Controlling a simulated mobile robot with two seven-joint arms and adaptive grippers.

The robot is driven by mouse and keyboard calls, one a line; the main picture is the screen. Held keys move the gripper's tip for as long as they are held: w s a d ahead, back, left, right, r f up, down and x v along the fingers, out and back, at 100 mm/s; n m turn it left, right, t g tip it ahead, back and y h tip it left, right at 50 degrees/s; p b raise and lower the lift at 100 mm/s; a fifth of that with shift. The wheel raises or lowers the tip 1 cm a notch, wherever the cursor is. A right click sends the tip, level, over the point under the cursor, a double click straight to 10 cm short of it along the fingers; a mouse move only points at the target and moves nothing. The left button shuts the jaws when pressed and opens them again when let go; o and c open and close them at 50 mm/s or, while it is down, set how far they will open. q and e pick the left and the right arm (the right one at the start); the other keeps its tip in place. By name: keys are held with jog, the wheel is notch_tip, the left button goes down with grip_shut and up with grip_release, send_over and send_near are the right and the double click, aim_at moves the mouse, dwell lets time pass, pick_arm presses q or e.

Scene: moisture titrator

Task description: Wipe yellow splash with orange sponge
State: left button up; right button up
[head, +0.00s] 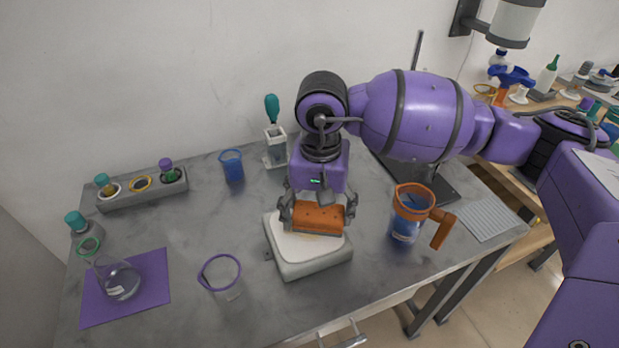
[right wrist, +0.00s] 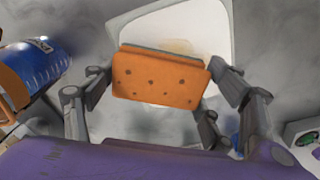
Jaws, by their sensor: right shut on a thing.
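My right gripper (head: 319,214) is shut on the orange sponge (head: 318,219), with a finger at each end of it. The gripper points down over the grey device with a white top plate (head: 290,248). In the right wrist view the sponge (right wrist: 158,79) is held between the fingers, its holed orange face toward the camera and a thin blue-grey layer along its far edge. A faint yellow splash (right wrist: 182,46) shows on the white plate just beyond the sponge. I cannot tell whether the sponge touches the plate. My left gripper is not in view.
A jug of blue liquid with an orange rim and handle (head: 404,225) stands right of the device. A purple-rimmed beaker (head: 221,274) stands to the left. A blue cup (head: 232,166) and a white stand (head: 274,148) are behind. A flask (head: 118,281) sits on a purple mat (head: 152,267).

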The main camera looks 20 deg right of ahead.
jog(key=shift+a, duration=0.1)
dwell(0.5)
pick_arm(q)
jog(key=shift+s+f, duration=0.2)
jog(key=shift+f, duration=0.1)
pick_arm(e)
jog(key=shift+a, duration=2.5)
jog(key=shift+s+a+b, duration=0.15)
jog(key=shift+a+b, duration=0.35)
jog(key=shift+a, duration=2.05)
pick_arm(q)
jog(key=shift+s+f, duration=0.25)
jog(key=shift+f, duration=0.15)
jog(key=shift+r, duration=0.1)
pick_arm(e)
jog(key=shift+r, duration=0.1)
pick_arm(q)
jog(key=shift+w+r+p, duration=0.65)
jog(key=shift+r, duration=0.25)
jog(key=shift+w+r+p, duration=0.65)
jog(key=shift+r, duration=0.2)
pick_arm(e)
jog(key=shift+r, duration=3.4)
